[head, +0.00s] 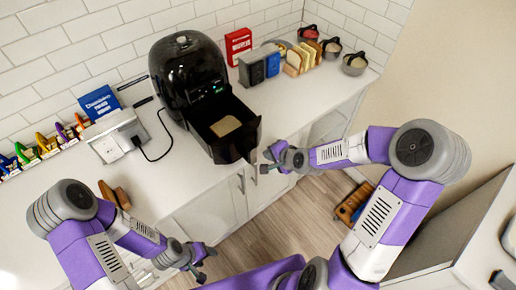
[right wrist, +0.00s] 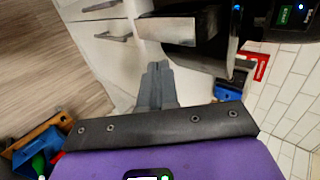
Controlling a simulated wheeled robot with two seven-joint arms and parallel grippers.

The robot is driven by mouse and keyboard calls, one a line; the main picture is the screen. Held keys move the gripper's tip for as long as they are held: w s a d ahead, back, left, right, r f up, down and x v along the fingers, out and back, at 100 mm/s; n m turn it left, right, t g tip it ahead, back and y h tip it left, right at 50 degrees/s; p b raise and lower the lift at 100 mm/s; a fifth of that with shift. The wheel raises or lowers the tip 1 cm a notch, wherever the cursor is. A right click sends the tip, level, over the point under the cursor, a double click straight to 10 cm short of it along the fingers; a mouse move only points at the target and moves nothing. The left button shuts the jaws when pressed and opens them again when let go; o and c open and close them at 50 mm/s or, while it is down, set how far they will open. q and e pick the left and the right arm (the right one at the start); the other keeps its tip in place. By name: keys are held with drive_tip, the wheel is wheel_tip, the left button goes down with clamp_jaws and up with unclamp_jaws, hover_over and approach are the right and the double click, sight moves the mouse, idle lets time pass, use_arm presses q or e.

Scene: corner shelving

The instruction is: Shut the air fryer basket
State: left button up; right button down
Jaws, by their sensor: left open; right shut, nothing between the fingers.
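The black air fryer (head: 188,68) stands on the counter against the tiled wall. Its basket (head: 243,140) is pulled out toward the counter's front edge, and a tan slice lies inside. In the right wrist view the basket (right wrist: 180,28) shows at the top, beyond my fingers. My right gripper (head: 265,161) is just right of the basket's front, seemingly apart from it. Its fingers (right wrist: 157,72) are together with nothing between them. My left gripper (head: 205,262) is open and empty, low in front of the cabinets, away from the basket.
Left of the fryer are a white corded appliance (head: 115,135) and a blue box (head: 99,101). To its right are a toaster (head: 259,66), bread slices (head: 302,59) and a red box (head: 238,45). Cabinets (head: 238,188) lie below the counter.

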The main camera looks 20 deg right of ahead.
drive_tip(key=w+a+f, duration=0.2)
drive_tip(key=w, duration=0.4)
drive_tip(key=shift+p, duration=0.3)
drive_tip(key=shift+a, duration=0.1)
